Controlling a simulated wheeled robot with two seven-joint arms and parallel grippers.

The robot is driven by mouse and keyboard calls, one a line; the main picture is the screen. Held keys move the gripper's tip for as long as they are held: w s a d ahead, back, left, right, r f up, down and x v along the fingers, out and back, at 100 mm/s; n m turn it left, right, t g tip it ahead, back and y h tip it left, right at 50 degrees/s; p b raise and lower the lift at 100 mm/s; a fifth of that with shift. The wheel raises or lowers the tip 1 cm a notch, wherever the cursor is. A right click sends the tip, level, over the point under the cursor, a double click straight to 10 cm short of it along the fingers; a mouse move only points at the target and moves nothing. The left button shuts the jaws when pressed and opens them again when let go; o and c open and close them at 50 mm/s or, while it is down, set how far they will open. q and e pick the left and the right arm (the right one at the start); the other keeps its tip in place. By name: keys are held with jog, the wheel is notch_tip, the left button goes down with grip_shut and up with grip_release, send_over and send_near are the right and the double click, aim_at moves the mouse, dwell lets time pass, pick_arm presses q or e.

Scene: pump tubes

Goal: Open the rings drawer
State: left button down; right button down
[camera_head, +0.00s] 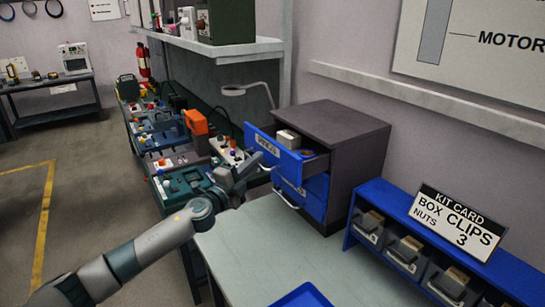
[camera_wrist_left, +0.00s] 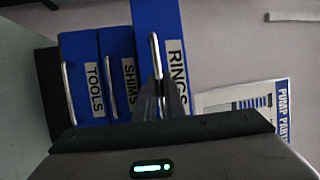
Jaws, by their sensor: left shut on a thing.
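The rings drawer (camera_head: 283,159) is the top blue drawer of a dark grey cabinet (camera_head: 345,130) on the bench. It stands pulled out, and a pale box and darker items show inside. In the left wrist view the rings drawer (camera_wrist_left: 158,18) juts out beyond the other two drawers. My left gripper (camera_head: 252,166) is at its front, shut on the metal handle. The fingers (camera_wrist_left: 159,97) meet the lower end of the handle (camera_wrist_left: 155,58) in the left wrist view. My right gripper is not in view.
Below, the shims drawer (camera_wrist_left: 116,60) and tools drawer (camera_wrist_left: 82,62) look closed. A blue rack of bins (camera_head: 430,245) with a kit card (camera_head: 456,222) stands at right. A cluttered bench (camera_head: 165,150) lies behind my arm. The pale benchtop (camera_head: 270,250) in front is mostly clear.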

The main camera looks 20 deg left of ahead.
pick_arm(q)
jog(key=s+a+b, duration=0.1)
jog(key=s+a, duration=0.4)
jog(key=s, duration=0.1)
jog(key=shift+s, duration=0.35)
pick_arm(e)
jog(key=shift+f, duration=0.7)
pick_arm(q)
jog(key=shift+a, duration=0.1)
jog(key=c, duration=1.8)
grip_release()
jog(key=shift+c, duration=0.2)
jog(key=shift+s+f, duration=0.1)
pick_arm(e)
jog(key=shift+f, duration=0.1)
